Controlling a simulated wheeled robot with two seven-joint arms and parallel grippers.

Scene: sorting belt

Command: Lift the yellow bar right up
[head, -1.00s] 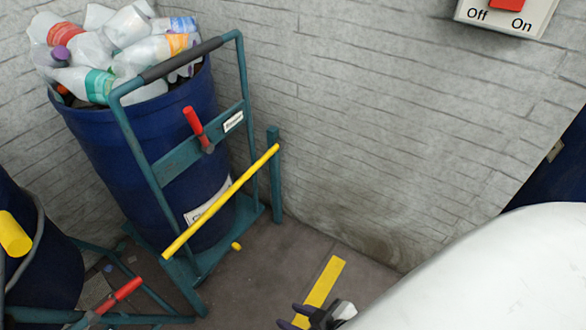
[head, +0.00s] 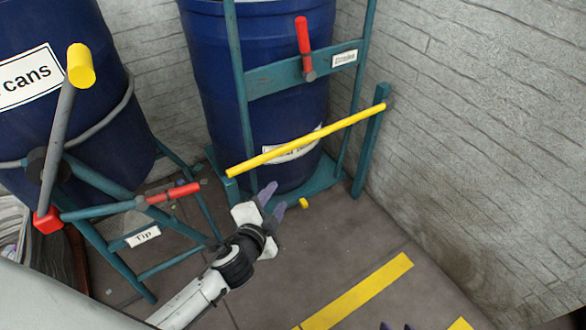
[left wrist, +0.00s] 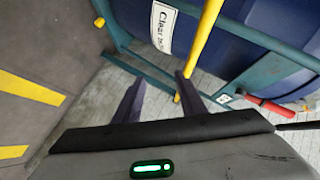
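The yellow bar (head: 305,139) slopes across the front of a teal drum stand (head: 300,72). Its right end is higher, at a short teal post (head: 369,150), and its left end is lower. My left gripper (head: 276,200) is open and empty, just below the bar's left part in the head view. In the left wrist view the bar (left wrist: 203,38) runs down behind the right finger of my left gripper (left wrist: 158,88), apart from the fingers as far as I can tell. Only the fingertips of my right gripper (head: 396,327) show at the bottom edge, spread apart.
A blue drum (head: 270,105) stands in the stand. Left of it is another blue drum (head: 60,120) on a tipping frame with a yellow-ended lever (head: 80,66) and a red handle (head: 175,194). A red clamp handle (head: 303,36) sits above the bar.

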